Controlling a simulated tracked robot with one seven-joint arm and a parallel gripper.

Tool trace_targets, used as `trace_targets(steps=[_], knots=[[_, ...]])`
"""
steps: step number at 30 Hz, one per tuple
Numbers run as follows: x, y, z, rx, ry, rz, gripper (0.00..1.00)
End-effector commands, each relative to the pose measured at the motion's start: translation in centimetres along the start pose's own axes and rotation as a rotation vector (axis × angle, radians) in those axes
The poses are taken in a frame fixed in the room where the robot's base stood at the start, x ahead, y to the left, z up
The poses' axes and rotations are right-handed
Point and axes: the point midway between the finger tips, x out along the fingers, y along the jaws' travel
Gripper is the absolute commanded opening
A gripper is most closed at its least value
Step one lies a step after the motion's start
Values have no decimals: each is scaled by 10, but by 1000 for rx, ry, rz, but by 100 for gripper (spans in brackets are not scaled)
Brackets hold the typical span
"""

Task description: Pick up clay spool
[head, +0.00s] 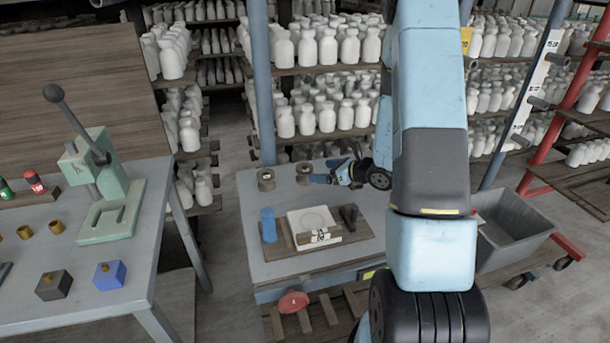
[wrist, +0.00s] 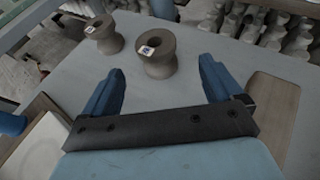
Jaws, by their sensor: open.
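Two brown-grey clay spools stand upright near the back edge of a grey table. One spool (head: 304,173) is just in front of my gripper (head: 322,179), and the other spool (head: 266,180) stands to its left. In the wrist view the nearer spool (wrist: 158,53) has a small label on top and sits just beyond and between my two blue fingers. The farther spool (wrist: 103,36) is outside the fingers, up and to the left. My gripper (wrist: 160,88) is open with nothing between its fingers.
A wooden board (head: 290,248) with a white slab (head: 312,222), a blue cylinder (head: 268,225) and dark tools lies at the table's front. A grey bin (head: 510,240) stands at right. Shelves of white bottles are behind. A green press (head: 110,195) stands on the left table.

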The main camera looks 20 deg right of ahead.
Motion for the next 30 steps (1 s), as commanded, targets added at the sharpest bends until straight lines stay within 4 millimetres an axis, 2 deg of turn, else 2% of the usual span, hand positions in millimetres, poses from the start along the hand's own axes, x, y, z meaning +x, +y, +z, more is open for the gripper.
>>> trace_targets(steps=[3,7,17,27,30], knots=[[22,1,0,-1,0,3,93],[41,1,0,-2,-1,3,93],[59,1,0,-2,0,2,93],[100,4,-4,-3,-1,2,93],[106,4,-4,-2,-2,1,93]])
